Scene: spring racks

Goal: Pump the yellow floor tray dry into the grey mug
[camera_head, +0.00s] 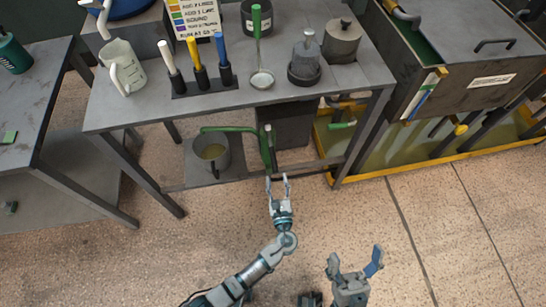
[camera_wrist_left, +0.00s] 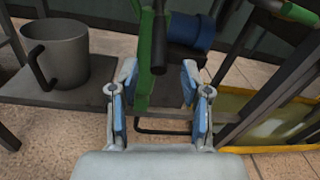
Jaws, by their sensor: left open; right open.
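The grey mug (camera_head: 211,153) stands upright on the low shelf, under the end of the green pump's spout. A brownish surface shows inside it. It is at the left of the left wrist view (camera_wrist_left: 62,55). The green pump (camera_head: 264,148) stands upright right of the mug; its green post and a dark handle (camera_wrist_left: 159,42) show close in the wrist view. My left gripper (camera_head: 277,181) is open, just in front of the pump, its fingers (camera_wrist_left: 157,88) apart on either side of the post's line. The yellow floor tray (camera_head: 455,152) lies at the right. My right gripper (camera_head: 355,263) is open and empty.
The grey bench (camera_head: 135,105) above holds a white jug (camera_head: 123,68), coloured-handled tools (camera_head: 198,65), a ladle (camera_head: 261,78) and jars. Its front legs flank the low shelf. A dark cabinet (camera_head: 470,75) stands above the tray. The tiled floor in front is clear.

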